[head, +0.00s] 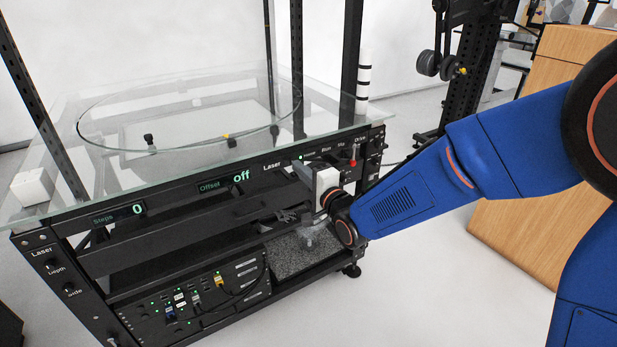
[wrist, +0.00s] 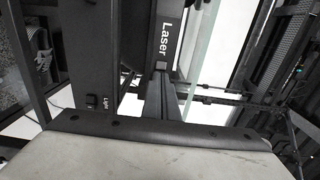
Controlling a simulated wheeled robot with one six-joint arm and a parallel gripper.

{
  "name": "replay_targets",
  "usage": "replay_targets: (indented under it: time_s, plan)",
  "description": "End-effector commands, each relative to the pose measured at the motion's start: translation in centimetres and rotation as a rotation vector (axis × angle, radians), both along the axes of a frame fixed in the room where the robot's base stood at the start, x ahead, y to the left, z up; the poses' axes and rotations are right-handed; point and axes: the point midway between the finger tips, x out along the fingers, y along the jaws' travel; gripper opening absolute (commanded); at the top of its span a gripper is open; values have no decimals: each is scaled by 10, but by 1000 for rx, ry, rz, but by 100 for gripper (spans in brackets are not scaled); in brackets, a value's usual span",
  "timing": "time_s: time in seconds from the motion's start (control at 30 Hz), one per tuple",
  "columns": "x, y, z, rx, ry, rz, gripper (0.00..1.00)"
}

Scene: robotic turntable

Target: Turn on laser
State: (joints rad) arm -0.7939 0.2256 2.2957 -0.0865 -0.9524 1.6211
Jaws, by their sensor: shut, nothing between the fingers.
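The turntable's front panel carries a "Laser" label (head: 271,167), with a small green light (head: 302,157) to its right. The same word shows in the wrist view (wrist: 165,38), sideways, just ahead of my fingers. My gripper (head: 300,173) is at the front panel, close below and right of that label. It is shut and empty; its dark fingers show in the wrist view (wrist: 162,75). I cannot tell whether the fingers touch the panel.
The glass top (head: 190,110) overhangs the panel. A red-tipped switch (head: 352,160) stands right of my gripper. Displays read "Steps 0" (head: 137,210) and "Offset off" (head: 241,176). Another "Laser" panel (head: 41,252) is on the left post. A wooden cabinet (head: 520,190) stands right.

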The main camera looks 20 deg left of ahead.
Motion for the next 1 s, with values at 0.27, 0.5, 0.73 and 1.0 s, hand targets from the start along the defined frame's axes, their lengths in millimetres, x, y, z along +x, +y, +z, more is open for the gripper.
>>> replay_targets:
  time_s: [0.27, 0.5, 0.73, 1.0]
  plan:
    - [8, 9, 0, 0, 0, 0, 0]
    - [8, 9, 0, 0, 0, 0, 0]
    - [18, 13, 0, 0, 0, -1, 0]
    - [20, 13, 1, 2, -1, -3, 0]
